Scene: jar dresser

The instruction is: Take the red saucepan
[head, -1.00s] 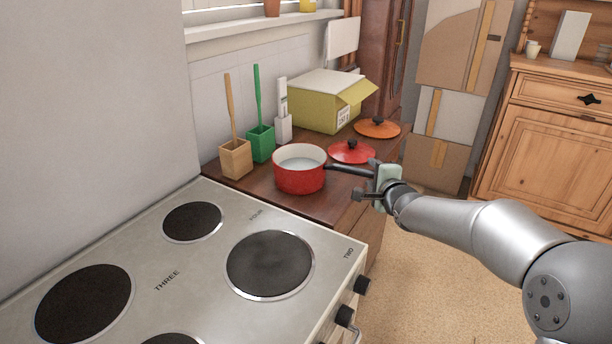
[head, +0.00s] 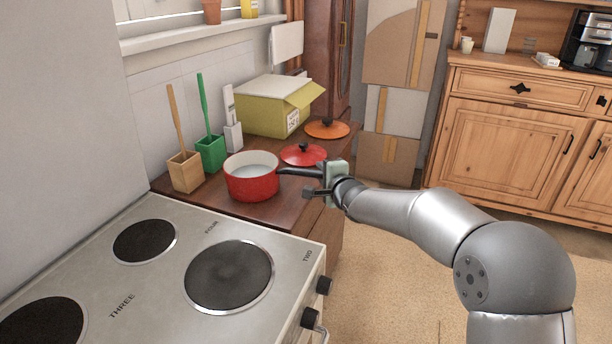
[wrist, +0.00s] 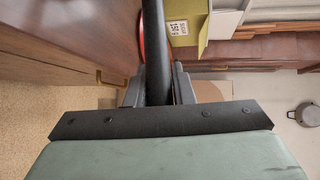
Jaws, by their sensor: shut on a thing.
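The red saucepan (head: 252,183) stands upright at the near end of the brown counter, just past the stove, in the head view. Its inside is pale, and its black handle points right to my gripper (head: 318,181). My gripper is shut on this handle. In the wrist view the dark handle (wrist: 155,55) runs up between the fingers of my gripper (wrist: 157,88); the pan body is hidden there. I cannot tell whether the pan is resting on the counter or slightly lifted.
A red lid (head: 303,155) and an orange lid (head: 327,129) lie behind the pan. A yellow box (head: 270,108), a green holder (head: 210,152) and a wooden holder (head: 185,172) stand along the wall. The stove (head: 160,280) is in front. The floor at right is clear.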

